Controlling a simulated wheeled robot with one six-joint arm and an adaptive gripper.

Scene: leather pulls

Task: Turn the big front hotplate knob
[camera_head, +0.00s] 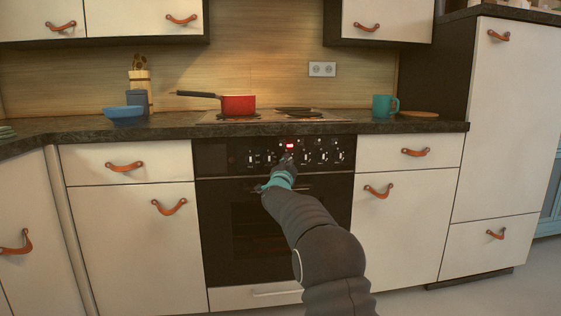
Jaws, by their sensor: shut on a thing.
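The black oven front has a control panel (325,143) with several small knobs and a small red lit display (290,146). My arm reaches up from the lower right to this panel. My gripper (286,161) is at the panel just below the display, shut on a knob there. The gripper covers that knob, so its turn angle is hidden and I cannot tell for sure that it is the big front hotplate knob. Other knobs (321,157) show to the right of the gripper, and more (250,158) to its left.
A red pan (238,104) stands on the hob (215,117), its handle pointing left. The oven handle (322,174) runs close below my gripper. A teal mug (384,106) and a blue bowl (123,114) stand on the dark counter (400,127). Drawers with leather pulls flank the oven.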

